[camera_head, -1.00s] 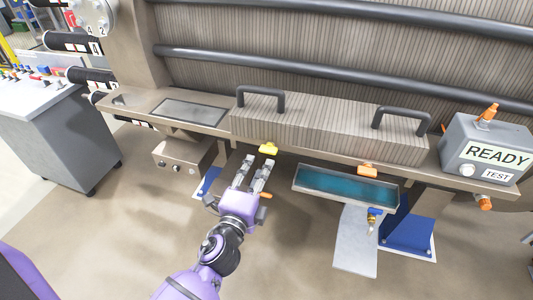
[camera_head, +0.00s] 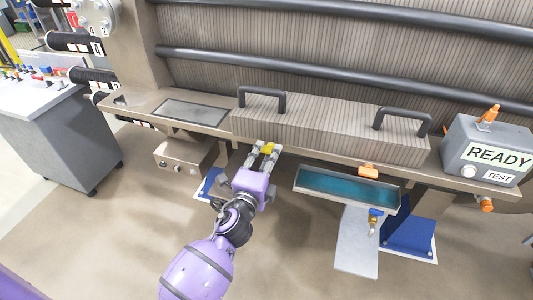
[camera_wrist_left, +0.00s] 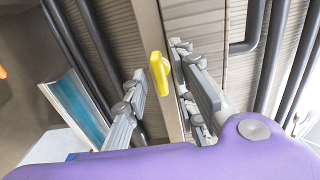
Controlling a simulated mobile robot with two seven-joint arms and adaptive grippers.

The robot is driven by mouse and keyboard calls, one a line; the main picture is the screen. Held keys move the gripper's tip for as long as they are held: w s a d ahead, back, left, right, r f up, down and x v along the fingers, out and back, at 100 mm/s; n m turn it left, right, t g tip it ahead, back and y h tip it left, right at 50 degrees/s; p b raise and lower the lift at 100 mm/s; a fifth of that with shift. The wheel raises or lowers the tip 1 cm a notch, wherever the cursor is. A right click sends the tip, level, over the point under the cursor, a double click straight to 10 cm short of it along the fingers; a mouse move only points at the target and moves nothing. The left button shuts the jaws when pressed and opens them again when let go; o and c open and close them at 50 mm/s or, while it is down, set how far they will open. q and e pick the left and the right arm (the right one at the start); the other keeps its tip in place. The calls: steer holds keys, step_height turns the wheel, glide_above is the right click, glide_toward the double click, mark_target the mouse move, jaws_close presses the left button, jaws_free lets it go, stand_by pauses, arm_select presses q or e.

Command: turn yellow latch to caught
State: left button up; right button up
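The yellow latch (camera_head: 267,149) sits on the front edge of the long bench, below the left black handle. In the left wrist view the yellow latch (camera_wrist_left: 159,72) lies between the two fingers, with a gap visible on the side of the left finger. My left gripper (camera_head: 265,148) is open around the latch; it also shows in the left wrist view (camera_wrist_left: 160,88). Whether a finger touches the latch I cannot tell. My right gripper is not in view.
An orange latch (camera_head: 368,170) sits further right on the bench edge, above a teal-lined tray (camera_head: 345,201). A grey box with a READY sign (camera_head: 497,154) stands at the right end. Two black handles (camera_head: 262,91) rise from the ribbed cover. A grey cabinet (camera_head: 75,140) stands left.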

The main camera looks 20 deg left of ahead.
arm_select(q)
jaws_close()
steer(key=n, duration=0.4)
steer(key=shift+n, duration=0.3)
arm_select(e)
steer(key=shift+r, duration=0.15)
arm_select(q)
steer(key=n, duration=0.4)
steer(key=shift+p, duration=0.35)
steer(key=shift+n, duration=0.3)
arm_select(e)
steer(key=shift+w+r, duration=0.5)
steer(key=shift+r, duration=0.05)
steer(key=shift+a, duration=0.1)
